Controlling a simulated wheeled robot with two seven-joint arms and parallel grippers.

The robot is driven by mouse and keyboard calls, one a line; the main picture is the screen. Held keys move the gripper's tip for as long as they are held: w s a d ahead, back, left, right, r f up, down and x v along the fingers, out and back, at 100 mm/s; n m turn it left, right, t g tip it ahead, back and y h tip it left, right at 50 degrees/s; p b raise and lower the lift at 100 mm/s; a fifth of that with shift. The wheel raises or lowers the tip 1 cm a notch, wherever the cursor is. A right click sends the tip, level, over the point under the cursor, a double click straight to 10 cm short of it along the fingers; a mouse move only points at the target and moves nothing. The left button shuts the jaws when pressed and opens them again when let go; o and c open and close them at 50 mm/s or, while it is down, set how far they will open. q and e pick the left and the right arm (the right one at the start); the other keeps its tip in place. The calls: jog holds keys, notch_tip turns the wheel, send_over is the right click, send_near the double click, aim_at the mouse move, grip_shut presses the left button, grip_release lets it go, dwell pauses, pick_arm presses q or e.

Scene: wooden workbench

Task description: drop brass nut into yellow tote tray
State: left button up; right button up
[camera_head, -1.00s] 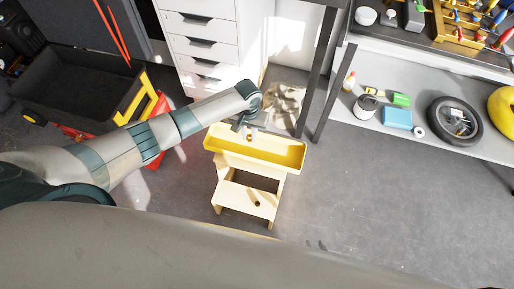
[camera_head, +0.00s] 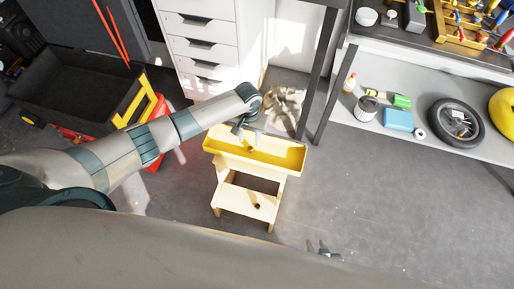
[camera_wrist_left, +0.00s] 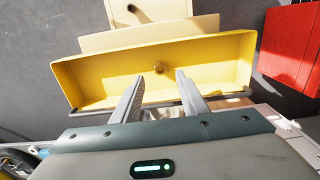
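The yellow tote tray (camera_head: 290,160) stands on a pale wooden step stool. The brass nut (camera_head: 252,149) shows within the tray's outline, apart from my gripper. In the left wrist view, the nut (camera_wrist_left: 160,67) shows against the yellow tray (camera_wrist_left: 100,80), just beyond the fingertips. I cannot tell for sure whether it rests on the tray floor. My left gripper (camera_head: 242,130) is above the tray's back edge. In the wrist view, the left gripper (camera_wrist_left: 159,78) has its fingers spread with nothing between them. My right gripper (camera_head: 320,248) shows only slightly at the bottom, its tips apart.
The step stool (camera_head: 246,200) is under the tray. A white drawer cabinet (camera_head: 203,45) stands behind, and a dark post (camera_head: 322,75) rises to the right. A shelf (camera_head: 365,115) holds a wheel and a blue box. The floor at right is clear.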

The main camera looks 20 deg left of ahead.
pick_arm(q)
jog(key=shift+r, duration=0.15)
notch_tip(320, 180, up, 17)
pick_arm(e)
jog(key=shift+w+a+r, duration=0.25)
jog(key=shift+w+r, duration=0.05)
jog(key=shift+w, duration=0.1)
jog(key=shift+s, duration=0.1)
jog(key=shift+s+f, duration=0.2)
jog(key=shift+s, duration=0.4)
